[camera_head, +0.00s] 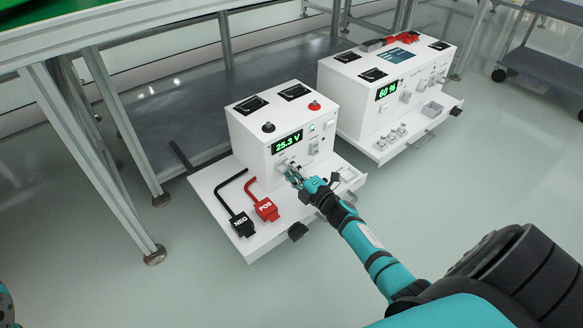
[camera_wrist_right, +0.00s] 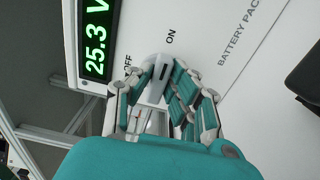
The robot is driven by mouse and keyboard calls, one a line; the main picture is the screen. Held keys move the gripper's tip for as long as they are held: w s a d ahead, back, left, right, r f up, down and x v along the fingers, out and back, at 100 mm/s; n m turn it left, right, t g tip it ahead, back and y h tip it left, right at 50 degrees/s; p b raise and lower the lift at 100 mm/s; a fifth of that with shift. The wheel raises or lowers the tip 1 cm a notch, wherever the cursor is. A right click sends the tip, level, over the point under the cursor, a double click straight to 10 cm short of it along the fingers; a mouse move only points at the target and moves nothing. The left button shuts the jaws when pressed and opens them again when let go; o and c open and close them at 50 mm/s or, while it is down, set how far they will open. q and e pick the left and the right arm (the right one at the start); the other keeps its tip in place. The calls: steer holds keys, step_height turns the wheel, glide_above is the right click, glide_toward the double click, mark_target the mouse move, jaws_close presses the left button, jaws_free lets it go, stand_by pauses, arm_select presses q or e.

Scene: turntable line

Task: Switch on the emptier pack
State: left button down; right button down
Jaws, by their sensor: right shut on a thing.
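A white battery pack (camera_head: 262,135) with a green display (camera_head: 287,142) reading 25.3 V stands on a white pull-out shelf. A second white pack (camera_head: 365,90) to its right shows 60 % on its display (camera_head: 387,90). My right gripper (camera_head: 291,172) is at the front of the 25.3 V pack. In the right wrist view its fingers (camera_wrist_right: 160,85) are closed around a light grey switch handle (camera_wrist_right: 158,76) below the OFF and ON labels. The fingers hide part of the switch, so I cannot tell its exact setting. My left gripper is out of view.
Black NEG (camera_head: 243,224) and red POS (camera_head: 266,209) connectors lie on the shelf (camera_head: 215,185) left of my right gripper. A metal-framed table (camera_head: 90,60) stands at left, a cart (camera_head: 545,70) at far right. The floor at front is clear.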

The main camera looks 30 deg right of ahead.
stand_by(0.5)
steer(key=c, duration=1.3)
jaws_free()
steer(key=shift+o, duration=0.2)
steer(key=s+d, duration=0.1)
steer(key=s, duration=1.1)
